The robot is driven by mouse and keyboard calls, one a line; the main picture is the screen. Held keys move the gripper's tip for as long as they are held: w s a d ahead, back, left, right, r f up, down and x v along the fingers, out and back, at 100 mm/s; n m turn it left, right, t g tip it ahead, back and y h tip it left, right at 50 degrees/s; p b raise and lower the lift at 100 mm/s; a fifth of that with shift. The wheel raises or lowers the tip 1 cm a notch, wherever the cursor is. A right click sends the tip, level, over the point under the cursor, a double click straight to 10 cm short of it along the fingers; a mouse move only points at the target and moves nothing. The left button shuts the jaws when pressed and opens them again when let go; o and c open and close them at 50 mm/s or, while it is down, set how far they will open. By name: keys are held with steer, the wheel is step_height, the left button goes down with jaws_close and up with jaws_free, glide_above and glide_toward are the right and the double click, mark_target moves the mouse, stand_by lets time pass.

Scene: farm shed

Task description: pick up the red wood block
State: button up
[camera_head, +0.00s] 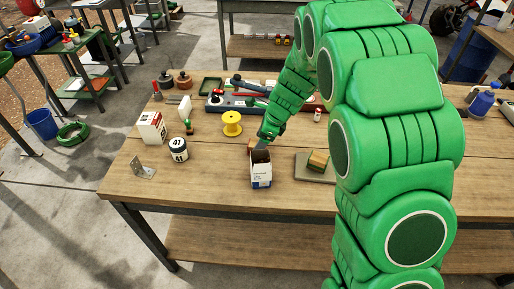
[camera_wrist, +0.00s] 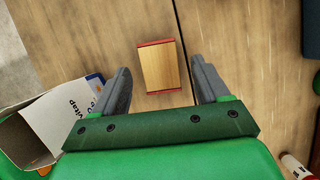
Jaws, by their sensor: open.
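A wood block (camera_wrist: 158,66) with a pale wood face and red ends lies on the wooden table (camera_wrist: 225,30) in the wrist view. My gripper (camera_wrist: 161,82) is open, with one finger on each side of the block and a gap to each. The fingers are empty. In the head view my gripper (camera_head: 264,141) points down over the table, just behind an open white and blue box. I cannot clearly make out the red-ended block there, where my arm and the box crowd the spot.
The open box (camera_head: 261,170) stands close to my gripper; it also shows in the wrist view (camera_wrist: 60,118). A yellow spool (camera_head: 232,124), a white jar (camera_head: 179,150) and a metal bracket (camera_head: 143,168) stand left. Another block (camera_head: 318,161) sits on a board right. The front left tabletop is clear.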

steer(key=shift+x, duration=1.45)
steer(key=shift+a, duration=0.1)
steer(key=c, duration=1.1)
steer(key=shift+o, duration=0.2)
steer(key=shift+r, duration=0.1)
